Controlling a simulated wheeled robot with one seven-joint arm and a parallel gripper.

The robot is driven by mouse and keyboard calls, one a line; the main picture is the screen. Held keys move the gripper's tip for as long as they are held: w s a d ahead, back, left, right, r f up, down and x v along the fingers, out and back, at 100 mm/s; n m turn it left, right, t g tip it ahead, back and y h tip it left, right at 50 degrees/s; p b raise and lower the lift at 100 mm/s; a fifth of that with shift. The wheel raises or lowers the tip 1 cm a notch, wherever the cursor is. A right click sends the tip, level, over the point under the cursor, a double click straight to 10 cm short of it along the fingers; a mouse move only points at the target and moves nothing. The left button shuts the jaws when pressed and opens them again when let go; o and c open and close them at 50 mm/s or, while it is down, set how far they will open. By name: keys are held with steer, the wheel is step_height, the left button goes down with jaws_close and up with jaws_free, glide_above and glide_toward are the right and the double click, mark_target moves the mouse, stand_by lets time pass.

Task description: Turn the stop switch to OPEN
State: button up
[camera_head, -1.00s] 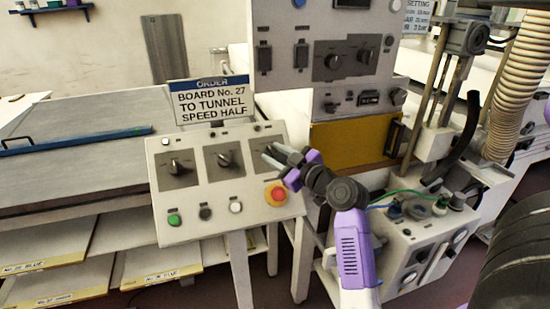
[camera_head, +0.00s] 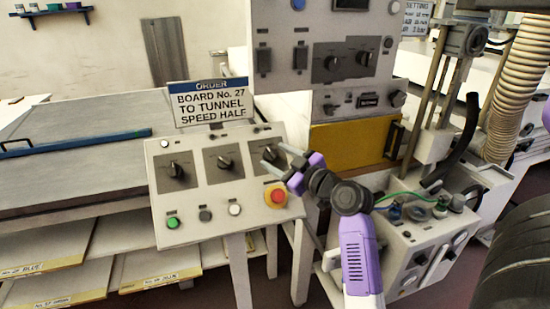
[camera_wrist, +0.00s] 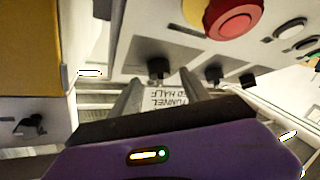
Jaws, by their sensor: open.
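A sloped control panel (camera_head: 200,207) carries a row of three dark rotary switches. The left switch (camera_head: 175,170) and middle switch (camera_head: 222,161) show in full; the right one (camera_head: 270,153) is partly covered by my gripper. Their lettering is too small to read, so I cannot tell which is the stop switch. My gripper (camera_head: 277,160) is in front of the right switch, open and empty. In the wrist view the panel is upside down, and a black knob (camera_wrist: 158,68) shows beyond and between the open fingers (camera_wrist: 164,92). I cannot tell whether they touch it.
A red mushroom button (camera_head: 278,196) on a yellow ring sits just below my gripper; it shows large in the wrist view (camera_wrist: 232,20). Green (camera_head: 172,222), grey and white buttons line the lower panel. An order sign (camera_head: 212,103) stands behind. A yellow cabinet front (camera_head: 350,143) is close on the right.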

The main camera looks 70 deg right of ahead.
steer(key=b+v, duration=0.1)
steer(key=v, duration=0.5)
steer(key=shift+s, duration=0.25)
steer(key=shift+a, duration=0.1)
steer(key=s+a+f+m+t, duration=0.1)
steer(key=a+f+m, duration=0.15)
steer(key=a, duration=0.75)
steer(key=s+a+f+m+t, duration=0.15)
steer(key=a+f, duration=0.25)
steer(key=a, duration=0.7)
steer(key=s+a+f+n+g+y, duration=0.1)
steer(key=s+a+f+n+y, duration=0.1)
steer(key=s+a, duration=0.4)
steer(key=s+a+f+n+g+y, duration=0.2)
steer(key=s+a+f+y, duration=0.3)
steer(key=a, duration=0.7)
steer(key=shift+s+y, duration=0.6)
steer(key=shift+s, duration=0.05)
